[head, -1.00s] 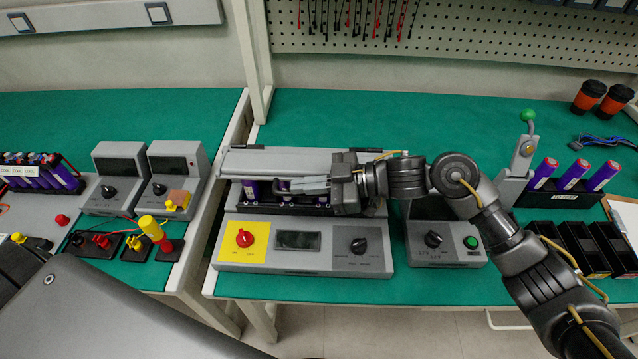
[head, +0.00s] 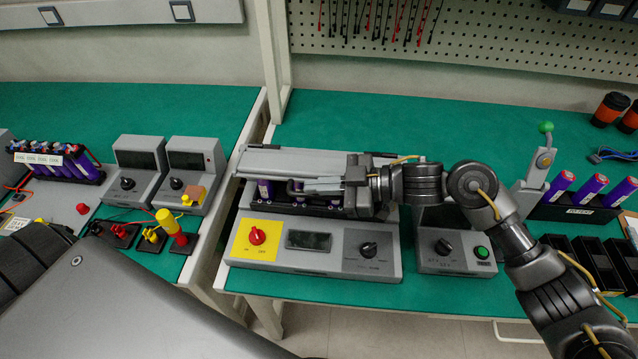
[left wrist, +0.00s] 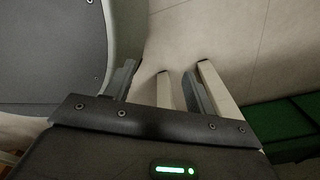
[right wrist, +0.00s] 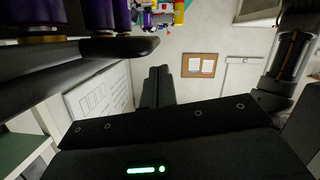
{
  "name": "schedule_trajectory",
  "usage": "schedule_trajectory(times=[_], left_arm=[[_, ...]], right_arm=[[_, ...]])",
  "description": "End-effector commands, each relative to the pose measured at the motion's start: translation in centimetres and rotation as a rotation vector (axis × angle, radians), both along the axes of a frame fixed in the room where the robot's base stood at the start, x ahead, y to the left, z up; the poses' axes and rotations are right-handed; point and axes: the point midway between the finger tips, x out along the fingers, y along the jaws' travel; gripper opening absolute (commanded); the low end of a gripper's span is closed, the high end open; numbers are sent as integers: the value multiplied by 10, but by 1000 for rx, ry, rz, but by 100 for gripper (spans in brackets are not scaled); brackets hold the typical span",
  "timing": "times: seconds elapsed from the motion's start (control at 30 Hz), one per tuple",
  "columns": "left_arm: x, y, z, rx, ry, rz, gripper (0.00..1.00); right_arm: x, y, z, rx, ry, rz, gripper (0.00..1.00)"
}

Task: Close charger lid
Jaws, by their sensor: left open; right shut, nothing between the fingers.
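The grey charger (head: 330,262) sits on the green bench, with a yellow panel, a red knob and a display on its front. Its long grey lid (head: 265,162) is raised along the back, and purple cells (head: 265,190) show in the bay below it. My right gripper (head: 305,187) is shut and empty, over the bay in front of the lid; whether it touches the lid I cannot tell. Its shut fingers show in the right wrist view (right wrist: 158,85). My left gripper (left wrist: 155,85) is open and empty, seen only in the left wrist view, above the floor.
A smaller grey unit (head: 455,250) with a green button stands right of the charger. A black cell holder (head: 575,211) and black bins (head: 590,265) lie farther right. Grey meters (head: 190,165) stand on the left bench, across a gap. Bench in front of the charger is narrow.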

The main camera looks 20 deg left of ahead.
Motion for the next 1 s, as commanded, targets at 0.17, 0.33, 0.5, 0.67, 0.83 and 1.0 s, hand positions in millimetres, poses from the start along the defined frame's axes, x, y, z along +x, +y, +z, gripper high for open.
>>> schedule_trajectory(times=[0.17,0.33,0.5,0.67,0.83,1.0], left_arm=[[-6,-19,12,-23,9,5,55],[-6,-27,3,-34,8,6,55],[1,-22,-1,-26,-1,5,55],[4,-12,-2,-15,-6,3,55],[3,-2,-2,-2,-5,2,55],[3,-1,-2,-2,-4,2,55]], right_arm=[[3,-17,21,0,-3,-3,0],[14,-53,30,-2,-3,-2,0],[21,-79,38,0,-2,0,0],[24,-91,42,0,-1,1,0],[25,-94,44,0,1,2,0],[25,-94,44,0,1,2,0]])
